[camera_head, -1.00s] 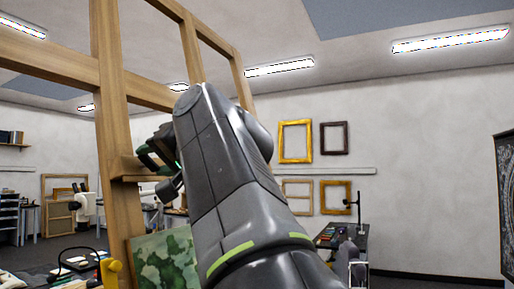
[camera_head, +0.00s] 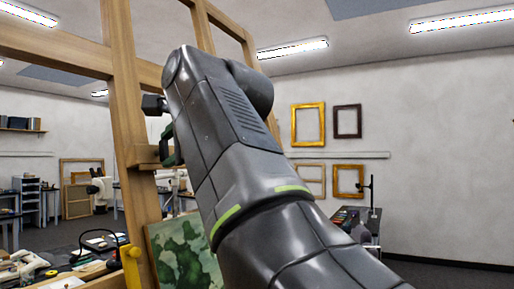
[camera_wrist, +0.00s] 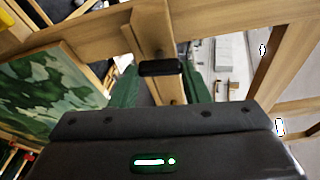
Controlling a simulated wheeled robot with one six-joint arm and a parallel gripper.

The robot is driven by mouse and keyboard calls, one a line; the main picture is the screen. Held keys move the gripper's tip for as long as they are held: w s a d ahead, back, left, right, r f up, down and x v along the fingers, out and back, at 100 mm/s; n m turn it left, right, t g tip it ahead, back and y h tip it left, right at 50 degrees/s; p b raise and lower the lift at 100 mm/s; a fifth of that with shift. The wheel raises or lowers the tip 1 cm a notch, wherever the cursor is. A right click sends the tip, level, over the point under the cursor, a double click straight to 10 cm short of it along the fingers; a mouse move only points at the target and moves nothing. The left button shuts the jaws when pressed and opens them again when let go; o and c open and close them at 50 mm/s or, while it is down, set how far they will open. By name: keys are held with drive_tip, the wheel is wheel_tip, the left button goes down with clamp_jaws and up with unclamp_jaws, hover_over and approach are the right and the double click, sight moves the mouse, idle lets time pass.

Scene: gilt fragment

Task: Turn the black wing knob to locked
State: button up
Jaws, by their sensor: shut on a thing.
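The black wing knob (camera_wrist: 160,68) shows in the wrist view as a dark bar lying crosswise in front of a wooden post of the easel (camera_wrist: 150,30). My gripper (camera_wrist: 160,76) has its green fingers at the two sides of the knob and is shut on it. In the head view, part of the green gripper (camera_head: 168,146) shows beside the easel's upright (camera_head: 128,110). My arm hides most of it there, and I cannot make out the knob in that view. I see no readable lock mark.
A green painting (camera_head: 185,255) stands at the easel's foot, close to my arm. A yellow part (camera_head: 131,262) is left of it. Wooden easel bars cross above. A cluttered worktable (camera_head: 60,270) is at left; framed pieces (camera_head: 308,124) hang on the far wall.

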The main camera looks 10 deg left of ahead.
drive_tip(key=m, duration=0.3)
drive_tip(key=shift+r+g+h, duration=0.1)
drive_tip(key=shift+g+h, duration=0.2)
drive_tip(key=shift+g, duration=0.1)
drive_tip(key=m+g, duration=0.1)
drive_tip(key=m, duration=0.3)
drive_tip(key=shift+w, duration=0.1)
drive_tip(key=m+g, duration=0.1)
drive_tip(key=m, duration=0.3)
drive_tip(key=shift+g, duration=0.3)
drive_tip(key=shift+m+g, duration=0.5)
drive_tip(key=shift+m, duration=0.8)
drive_tip(key=o, duration=1)
drive_tip(key=shift+d+r, duration=0.1)
